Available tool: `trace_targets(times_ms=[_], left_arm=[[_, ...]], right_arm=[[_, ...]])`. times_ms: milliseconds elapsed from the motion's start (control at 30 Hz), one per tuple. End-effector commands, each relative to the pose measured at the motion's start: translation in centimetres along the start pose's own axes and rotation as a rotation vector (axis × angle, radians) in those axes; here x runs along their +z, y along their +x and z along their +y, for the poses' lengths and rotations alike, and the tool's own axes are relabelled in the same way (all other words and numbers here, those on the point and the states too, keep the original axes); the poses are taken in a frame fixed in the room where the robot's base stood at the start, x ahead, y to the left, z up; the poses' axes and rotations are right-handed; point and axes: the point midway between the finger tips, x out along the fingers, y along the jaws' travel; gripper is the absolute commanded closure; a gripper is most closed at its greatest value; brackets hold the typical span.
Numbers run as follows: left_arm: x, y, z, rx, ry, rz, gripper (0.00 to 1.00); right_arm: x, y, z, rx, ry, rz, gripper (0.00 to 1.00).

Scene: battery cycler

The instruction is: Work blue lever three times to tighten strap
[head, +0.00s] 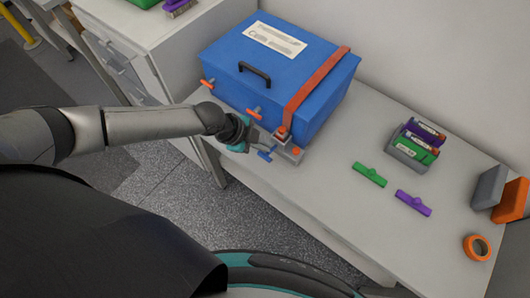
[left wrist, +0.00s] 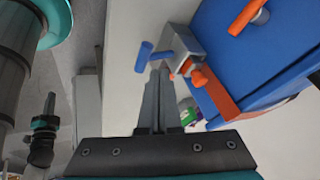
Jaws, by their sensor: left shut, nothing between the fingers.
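A blue chest (head: 275,75) stands on the bench with an orange strap (head: 312,88) over its lid and down its front. A grey ratchet (head: 288,152) with orange knobs sits at the strap's lower end. A small blue lever (head: 264,156) sticks out from the ratchet toward the bench's front edge. In the left wrist view the lever (left wrist: 143,57) lies just beyond my fingertips. My left gripper (head: 260,138) is shut and empty, close beside the lever and ratchet; I cannot tell whether it touches them. My right gripper is out of view.
Two orange latches (head: 254,113) stick out from the chest's front. To the right on the bench lie a green clip (head: 370,174), a purple clip (head: 413,203), a grey holder (head: 408,153) and an orange tape roll (head: 477,247). The bench between ratchet and clips is clear.

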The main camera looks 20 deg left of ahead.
Motion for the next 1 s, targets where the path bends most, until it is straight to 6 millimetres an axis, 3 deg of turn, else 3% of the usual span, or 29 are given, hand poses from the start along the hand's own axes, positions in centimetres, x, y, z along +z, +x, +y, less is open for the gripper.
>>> trace_targets(times_ms=[500,1000], left_arm=[[-2.5,-3.5,-2.5,-0.002,0.001,0.002,1.00],[-2.5,-3.4,-2.5,-0.001,0.000,0.001,1.00]], right_arm=[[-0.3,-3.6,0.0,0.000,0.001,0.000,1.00],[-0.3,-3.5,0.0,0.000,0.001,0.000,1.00]])
